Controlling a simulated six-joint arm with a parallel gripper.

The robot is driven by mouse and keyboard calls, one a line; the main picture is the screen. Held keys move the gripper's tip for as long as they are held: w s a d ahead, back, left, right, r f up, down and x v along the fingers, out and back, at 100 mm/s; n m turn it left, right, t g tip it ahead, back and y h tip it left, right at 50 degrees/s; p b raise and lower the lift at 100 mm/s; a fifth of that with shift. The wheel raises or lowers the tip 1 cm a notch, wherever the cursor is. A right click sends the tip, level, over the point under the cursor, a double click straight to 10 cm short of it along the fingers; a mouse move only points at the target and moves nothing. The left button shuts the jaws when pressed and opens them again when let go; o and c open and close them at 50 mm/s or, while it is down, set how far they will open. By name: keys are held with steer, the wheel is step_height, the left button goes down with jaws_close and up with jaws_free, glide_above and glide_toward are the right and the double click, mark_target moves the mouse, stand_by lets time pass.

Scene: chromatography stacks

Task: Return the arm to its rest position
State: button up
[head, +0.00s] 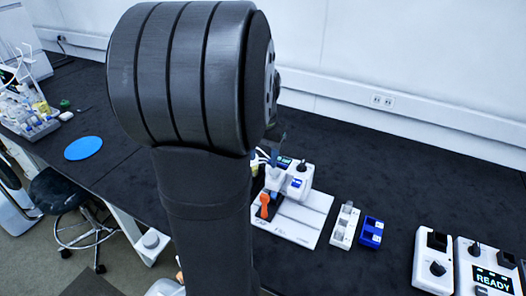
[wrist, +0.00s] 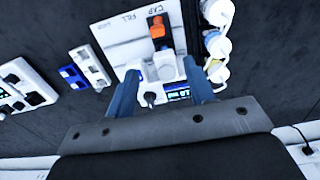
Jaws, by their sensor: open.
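My gripper (wrist: 160,68) shows in the wrist view with its two blue fingers apart and nothing between them that I can see held. It is above a white device (wrist: 158,68) with a small display, which stands on a white board (wrist: 115,38) marked CAP and FILL. An orange part (wrist: 157,27) sits on that board. In the head view my dark arm fills the middle and hides most of the gripper. The white device (head: 296,180) and the white board (head: 304,222) show just right of my arm, with the orange part (head: 264,206) beside it.
A white rack (head: 345,225) and a blue rack (head: 371,232) stand right of the board. Devices, one reading READY (head: 491,281), stand at the lower right. A blue disc (head: 83,148) lies far left. Several white-and-blue containers (wrist: 217,45) line the board's right side in the wrist view.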

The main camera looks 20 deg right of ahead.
steer(key=shift+r, duration=0.65)
steer(key=shift+f, duration=0.1)
step_height(320, 180, down, 17)
steer(key=shift+s+d+f, duration=0.1)
steer(key=shift+f, duration=0.1)
stand_by(0.3)
steer(key=shift+c, duration=0.2)
stand_by(1.7)
